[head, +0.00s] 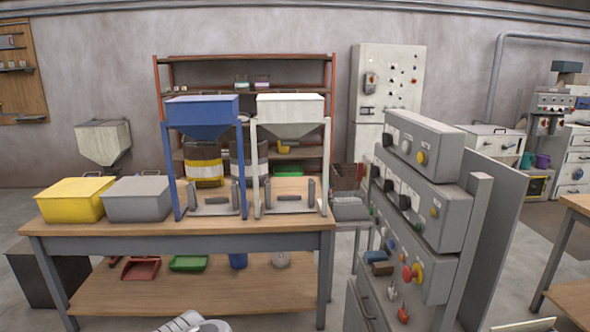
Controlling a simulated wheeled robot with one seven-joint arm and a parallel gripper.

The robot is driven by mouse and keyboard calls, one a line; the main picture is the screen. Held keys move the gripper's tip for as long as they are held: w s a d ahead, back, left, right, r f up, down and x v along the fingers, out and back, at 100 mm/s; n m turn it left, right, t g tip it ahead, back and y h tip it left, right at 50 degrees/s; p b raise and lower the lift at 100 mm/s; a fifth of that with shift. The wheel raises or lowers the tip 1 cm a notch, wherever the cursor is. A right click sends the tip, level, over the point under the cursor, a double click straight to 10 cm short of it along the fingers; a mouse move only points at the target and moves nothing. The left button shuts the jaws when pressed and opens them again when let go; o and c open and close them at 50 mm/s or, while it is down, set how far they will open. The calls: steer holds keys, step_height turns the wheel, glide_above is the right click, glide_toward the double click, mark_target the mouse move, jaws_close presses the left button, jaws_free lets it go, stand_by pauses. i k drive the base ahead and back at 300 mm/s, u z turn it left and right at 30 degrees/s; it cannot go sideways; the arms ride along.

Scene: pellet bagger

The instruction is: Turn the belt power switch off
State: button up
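A stand of stacked grey control boxes (455,215) is at the right of the middle, its face turned toward the left and seen at a slant. Its face carries several black knobs, yellow buttons and a red push button on a yellow base (412,273). Low on it are two small red-and-white switches, one upper (391,292) and one lower (403,314). No labels can be read, so I cannot tell which control is the belt power switch or how it is set. My gripper does not show; only a pale part of my arm shows at the bottom edge.
A wooden workbench (190,228) fills the left middle. It bears a yellow bin (75,199), a grey bin (140,199), a blue hopper (203,112) and a white hopper (290,112). Another table (575,220) is at the right edge. Floor shows between bench and stand.

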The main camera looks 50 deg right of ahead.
mark_target(360, 171)
steer(key=z, duration=0.35)
steer(key=i, duration=0.85)
steer(key=z, duration=0.7)
steer(key=i, duration=1.6)
steer(key=z, duration=0.1)
